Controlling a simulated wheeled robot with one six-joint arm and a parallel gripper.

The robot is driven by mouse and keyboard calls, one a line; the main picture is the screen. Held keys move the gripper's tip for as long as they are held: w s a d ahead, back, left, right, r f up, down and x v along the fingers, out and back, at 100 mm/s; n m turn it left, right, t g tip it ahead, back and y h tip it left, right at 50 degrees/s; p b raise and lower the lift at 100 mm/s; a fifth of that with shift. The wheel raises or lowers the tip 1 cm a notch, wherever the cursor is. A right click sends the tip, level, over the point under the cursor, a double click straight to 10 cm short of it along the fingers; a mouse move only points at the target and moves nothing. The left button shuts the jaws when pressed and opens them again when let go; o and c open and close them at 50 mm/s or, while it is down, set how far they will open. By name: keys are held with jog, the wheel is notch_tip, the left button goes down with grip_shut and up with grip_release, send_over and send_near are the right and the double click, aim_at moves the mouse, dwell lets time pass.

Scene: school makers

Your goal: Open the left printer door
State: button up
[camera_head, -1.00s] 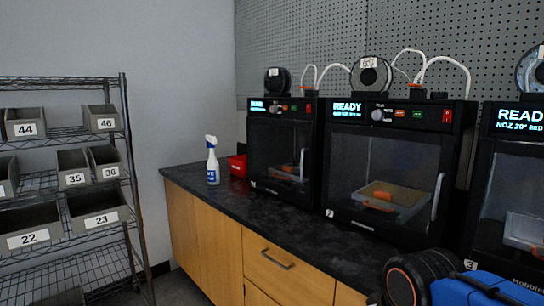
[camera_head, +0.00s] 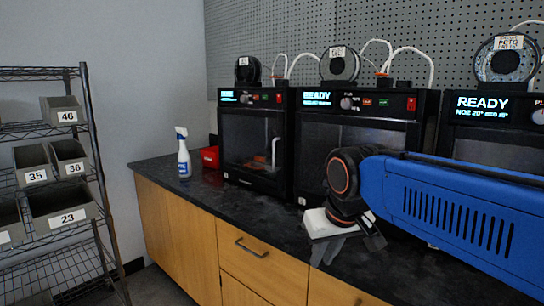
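Three black 3D printers stand in a row on the counter. The left printer (camera_head: 247,145) has a dark door that looks shut, with a pale handle (camera_head: 274,153) on its right side. The middle printer (camera_head: 370,118) is partly hidden by my arm, and its door handle is covered. The right printer (camera_head: 490,128) is cut off by the picture's edge. My gripper (camera_head: 347,246) is low over the counter in front of the middle printer, right of the left printer and apart from its handle. Its fingers are dark and blurred against the counter, so I cannot tell their opening.
A spray bottle (camera_head: 183,153) and a red bin (camera_head: 210,157) stand left of the left printer. A wire shelf (camera_head: 83,135) with grey bins is at the far left. The dark counter (camera_head: 225,208) is clear before the left printer.

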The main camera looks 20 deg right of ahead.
jog(key=w+r+m, duration=0.2)
jog(key=w+r, duration=1.6)
jog(key=w, duration=0.1)
jog(key=m+h, duration=0.1)
jog(key=m, duration=0.1)
send_near(274, 153)
jog(key=shift+h, duration=0.3)
jog(key=x, duration=1.1)
jog(key=shift+a+f, duration=0.1)
jog(key=shift+a, duration=0.15)
jog(key=shift+g, duration=0.3)
grip_shut()
